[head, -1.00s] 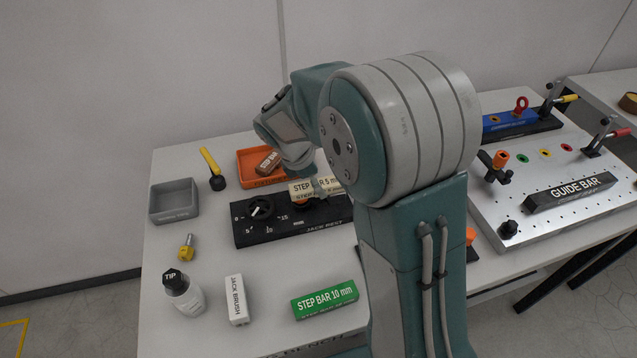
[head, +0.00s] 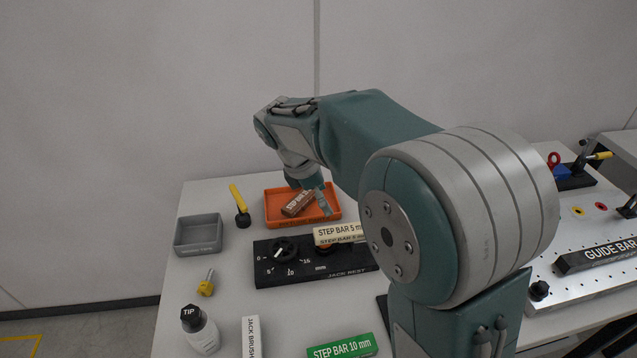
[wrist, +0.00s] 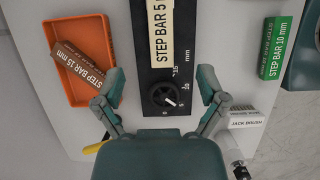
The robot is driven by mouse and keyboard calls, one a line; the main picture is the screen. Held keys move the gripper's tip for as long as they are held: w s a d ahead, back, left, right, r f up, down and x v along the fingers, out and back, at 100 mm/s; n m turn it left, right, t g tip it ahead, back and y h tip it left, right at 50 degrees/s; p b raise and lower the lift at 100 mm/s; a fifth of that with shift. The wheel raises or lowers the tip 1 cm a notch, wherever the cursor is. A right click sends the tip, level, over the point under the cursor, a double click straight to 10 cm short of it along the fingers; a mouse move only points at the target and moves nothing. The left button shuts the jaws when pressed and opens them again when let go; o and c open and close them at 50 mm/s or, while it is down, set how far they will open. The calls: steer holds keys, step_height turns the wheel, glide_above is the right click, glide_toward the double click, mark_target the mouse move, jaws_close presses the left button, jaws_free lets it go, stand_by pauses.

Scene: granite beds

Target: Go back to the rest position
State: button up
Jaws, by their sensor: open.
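My gripper (wrist: 160,88) is open in the wrist view, with nothing between its fingers. It hangs above the black jack rest (wrist: 151,55), whose dial shows between the fingertips. In the head view my gripper (head: 318,200) is seen from the side, near the orange tray (head: 275,215), and my arm reaches in from the right. The brown step bar 15 mm lies tilted in the orange tray, and it shows in the wrist view (wrist: 77,66). The cream step bar 5 mm (head: 338,234) sits on the jack rest.
A grey tray (head: 198,236), a yellow-handled tool (head: 240,205), a tip bottle (head: 200,332), a white jack brush (head: 251,336) and a green step bar 10 mm (head: 343,347) stand around the jack rest. A metal plate with a guide bar (head: 600,254) is at right.

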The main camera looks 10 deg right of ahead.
steer(key=shift+s+r, duration=0.1)
steer(key=s+d+r+m+t+y, duration=0.1)
steer(key=s+m+t, duration=0.1)
steer(key=s+m, duration=0.4)
steer(key=s+d+r+m+t+y, duration=0.1)
steer(key=s+d+r+m+y, duration=0.1)
steer(key=s+m, duration=0.4)
steer(key=s+d+r+m+t+y, duration=0.1)
steer(key=s+m+t, duration=0.1)
steer(key=s+m, duration=0.4)
steer(key=shift+s+d+r+t+y, duration=0.3)
steer(key=shift+s+r, duration=0.05)
steer(key=shift+s, duration=1.65)
